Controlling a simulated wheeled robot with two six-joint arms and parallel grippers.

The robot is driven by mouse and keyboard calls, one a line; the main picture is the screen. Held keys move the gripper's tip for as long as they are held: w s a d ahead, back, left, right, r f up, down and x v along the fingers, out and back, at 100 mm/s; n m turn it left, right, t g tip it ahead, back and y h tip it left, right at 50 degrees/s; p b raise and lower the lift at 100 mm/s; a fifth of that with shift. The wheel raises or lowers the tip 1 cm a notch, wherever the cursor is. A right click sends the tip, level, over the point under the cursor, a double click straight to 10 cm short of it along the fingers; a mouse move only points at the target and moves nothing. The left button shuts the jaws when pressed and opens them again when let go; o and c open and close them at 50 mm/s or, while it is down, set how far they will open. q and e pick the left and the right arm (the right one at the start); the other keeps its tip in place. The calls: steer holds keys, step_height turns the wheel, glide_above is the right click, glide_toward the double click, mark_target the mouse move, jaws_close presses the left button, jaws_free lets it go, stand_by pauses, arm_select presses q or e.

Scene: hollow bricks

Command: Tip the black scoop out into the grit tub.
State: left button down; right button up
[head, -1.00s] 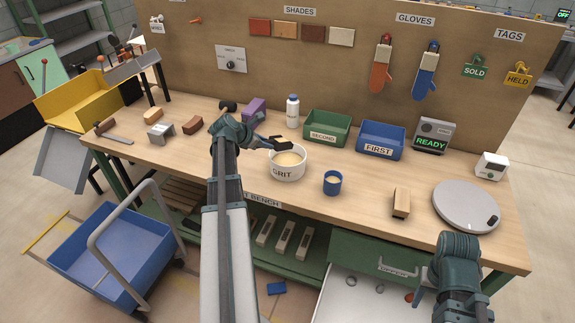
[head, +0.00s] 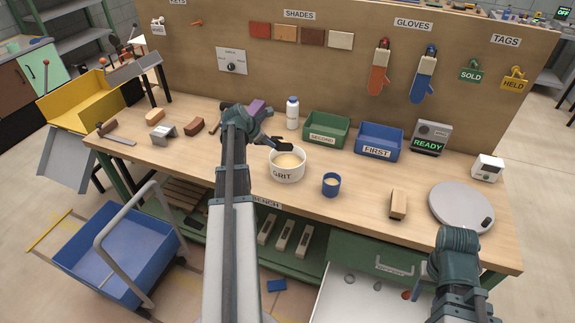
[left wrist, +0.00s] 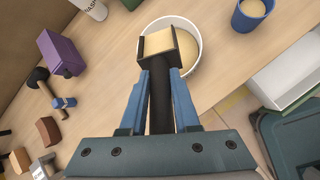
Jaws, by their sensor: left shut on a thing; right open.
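The black scoop (head: 284,145) is held by its handle in my left gripper (head: 266,140), which is shut on it. In the left wrist view the scoop's handle (left wrist: 184,108) runs between the blue fingers of my left gripper (left wrist: 160,76), and tan grit (left wrist: 188,45) lies in its pan. The white grit tub (head: 287,175) stands on the bench with pale grit inside. The scoop is over the back left of the tub (left wrist: 197,62), which it partly hides in the wrist view. My right gripper (head: 455,243) is open at the lower right, away from the tub.
A blue cup (head: 331,185) stands just right of the tub. A white bottle (head: 292,114), green bin (head: 326,131) and blue bin (head: 379,142) stand behind. A purple box (left wrist: 62,62) is left of the scoop. The bench front between cup and tan block (head: 398,205) is clear.

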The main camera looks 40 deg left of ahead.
stand_by(0.5)
arm_select(q)
steer(key=shift+w+r+g+p, duration=0.5)
steer(key=shift+w+r+p, duration=0.1)
steer(key=shift+p, duration=0.55)
steer(key=shift+w+d+r+g+p, duration=0.1)
steer(key=shift+w+d+g+p, duration=0.1)
steer(key=shift+g+p, duration=0.25)
steer(key=shift+w+r+g+p, duration=0.25)
steer(key=shift+w+r+p, duration=0.1)
steer(key=shift+p, duration=0.25)
steer(key=shift+w+r+g+p, duration=0.25)
steer(key=shift+w+g+p, duration=0.2)
steer(key=shift+p, duration=0.1)
